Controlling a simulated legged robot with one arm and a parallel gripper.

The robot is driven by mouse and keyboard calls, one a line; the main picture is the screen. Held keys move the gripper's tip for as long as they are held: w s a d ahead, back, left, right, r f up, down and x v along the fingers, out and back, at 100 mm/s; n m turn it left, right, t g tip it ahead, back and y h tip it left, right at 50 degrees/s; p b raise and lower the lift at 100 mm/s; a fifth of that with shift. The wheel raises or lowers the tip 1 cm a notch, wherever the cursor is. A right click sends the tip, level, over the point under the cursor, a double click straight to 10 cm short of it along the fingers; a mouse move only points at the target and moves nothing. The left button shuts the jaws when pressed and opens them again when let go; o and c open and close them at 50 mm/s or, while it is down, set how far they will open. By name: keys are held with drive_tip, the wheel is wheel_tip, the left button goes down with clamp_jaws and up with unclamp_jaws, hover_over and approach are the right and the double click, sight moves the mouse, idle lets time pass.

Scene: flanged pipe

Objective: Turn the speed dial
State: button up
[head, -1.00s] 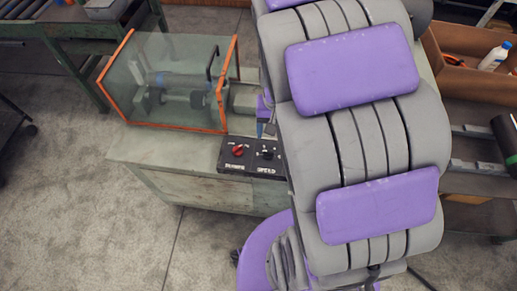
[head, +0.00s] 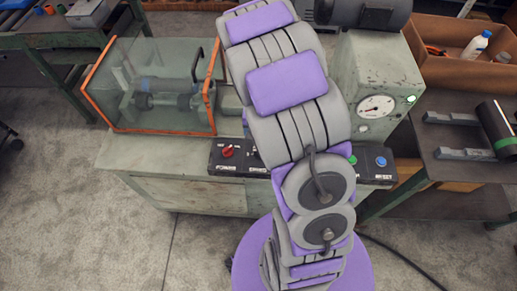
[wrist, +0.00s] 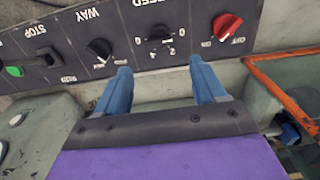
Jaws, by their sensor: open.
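The speed dial (wrist: 158,34) is a black knob with a pale pointer on the dark control panel (wrist: 265,25). It shows upside down at the top centre of the wrist view. My gripper (wrist: 160,66) has two blue fingers, spread open and empty. The fingertips lie just below the dial in the picture, one to each side of it, and look apart from it.
Beside the dial are the red power knob (wrist: 227,26) and a black WAY knob (wrist: 98,51). A clear orange-edged guard (head: 155,90) stands left behind the panel. A round gauge (head: 375,106) is on the machine housing at right. Open floor lies in front.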

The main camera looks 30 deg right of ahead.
wheel_tip(320, 180, down, 10)
drive_tip(key=shift+s+r+b, duration=0.1)
drive_tip(key=shift+b, duration=0.65)
drive_tip(key=shift+c, duration=0.3)
drive_tip(key=c, duration=1)
